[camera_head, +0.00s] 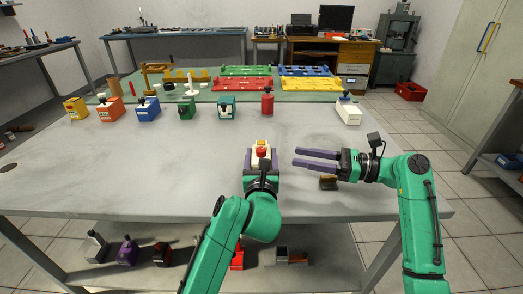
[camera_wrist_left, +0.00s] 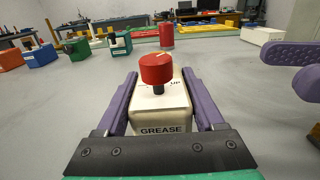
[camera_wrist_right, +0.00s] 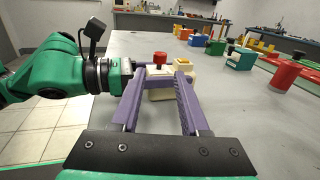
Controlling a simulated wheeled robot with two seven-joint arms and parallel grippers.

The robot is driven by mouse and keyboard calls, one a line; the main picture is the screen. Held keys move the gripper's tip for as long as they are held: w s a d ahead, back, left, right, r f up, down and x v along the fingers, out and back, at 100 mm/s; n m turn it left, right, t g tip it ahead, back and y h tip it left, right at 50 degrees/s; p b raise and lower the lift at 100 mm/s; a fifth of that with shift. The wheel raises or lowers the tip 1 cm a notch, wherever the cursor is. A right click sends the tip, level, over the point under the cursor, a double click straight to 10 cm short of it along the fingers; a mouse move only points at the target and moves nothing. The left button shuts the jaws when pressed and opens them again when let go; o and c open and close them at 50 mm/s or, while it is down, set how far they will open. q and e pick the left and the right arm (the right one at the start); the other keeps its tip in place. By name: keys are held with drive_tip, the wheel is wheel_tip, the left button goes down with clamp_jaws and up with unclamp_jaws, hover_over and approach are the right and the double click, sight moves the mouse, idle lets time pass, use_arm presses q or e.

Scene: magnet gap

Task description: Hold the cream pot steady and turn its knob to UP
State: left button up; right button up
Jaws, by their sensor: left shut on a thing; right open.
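The cream pot (camera_head: 254,160) stands on the table between the fingers of my left gripper (camera_head: 262,162), which is shut on its sides. In the left wrist view the cream pot (camera_wrist_left: 160,112) reads GREASE on its near face and UP at the right of its top. Its red knob (camera_wrist_left: 157,69) stands upright on top, with a pale mark on its upper face. The knob also shows in the right wrist view (camera_wrist_right: 160,57). My right gripper (camera_head: 316,160) is open and empty to the right of the pot, its fingers pointing left towards it, apart from the knob.
A small brown block (camera_head: 328,183) lies below my right gripper. A white pot with a dark knob (camera_head: 348,112) stands at the back right. Several coloured pots, including a red one (camera_head: 267,104), line the back. The table's front is mostly clear.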

sight(261, 150)
drive_tip(key=x, duration=1.1)
drive_tip(key=shift+f, duration=0.1)
clamp_jaws()
